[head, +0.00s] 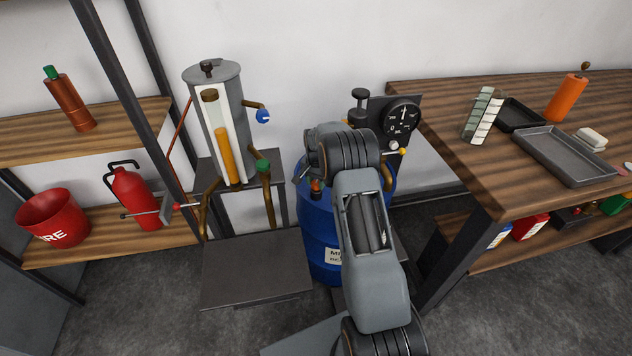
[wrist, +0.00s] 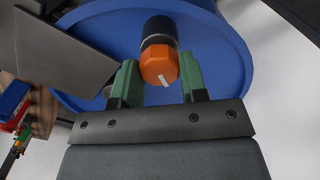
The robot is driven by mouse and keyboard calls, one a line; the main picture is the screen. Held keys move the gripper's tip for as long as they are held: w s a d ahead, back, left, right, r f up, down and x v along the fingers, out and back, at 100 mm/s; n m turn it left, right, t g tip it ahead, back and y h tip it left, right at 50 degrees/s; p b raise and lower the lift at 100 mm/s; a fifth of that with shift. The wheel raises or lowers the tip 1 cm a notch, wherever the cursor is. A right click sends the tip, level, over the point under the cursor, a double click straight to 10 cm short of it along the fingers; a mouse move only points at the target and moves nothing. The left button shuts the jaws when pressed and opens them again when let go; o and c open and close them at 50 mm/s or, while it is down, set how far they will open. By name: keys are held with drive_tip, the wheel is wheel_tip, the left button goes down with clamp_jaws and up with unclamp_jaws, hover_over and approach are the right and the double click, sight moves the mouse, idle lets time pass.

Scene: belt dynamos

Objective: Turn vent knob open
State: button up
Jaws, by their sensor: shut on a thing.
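An orange knob (wrist: 158,64) with a white mark sits on a dark stem on top of a blue drum (wrist: 95,42); I take it for the vent knob. My gripper (wrist: 161,76) has its green-padded fingers on either side of the knob and is shut on it. In the head view the knob (head: 316,186) shows at the drum's (head: 318,225) top left, partly behind my arm.
Left of the drum stands a grey cylinder (head: 232,95) with a blue knob (head: 263,116) and a green knob (head: 262,166). A dial gauge (head: 402,117) is behind the drum's right. A wooden workbench (head: 440,115) stands right, and a shelf (head: 110,118) left.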

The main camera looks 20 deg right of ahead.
sight(316, 182)
drive_tip(key=shift+m, duration=0.5)
drive_tip(key=o, duration=0.9)
drive_tip(key=shift+r, duration=0.1)
wheel_tip(316, 182, up, 14)
drive_tip(key=shift+f+p, duration=0.15)
drive_tip(key=shift+p, duration=0.55)
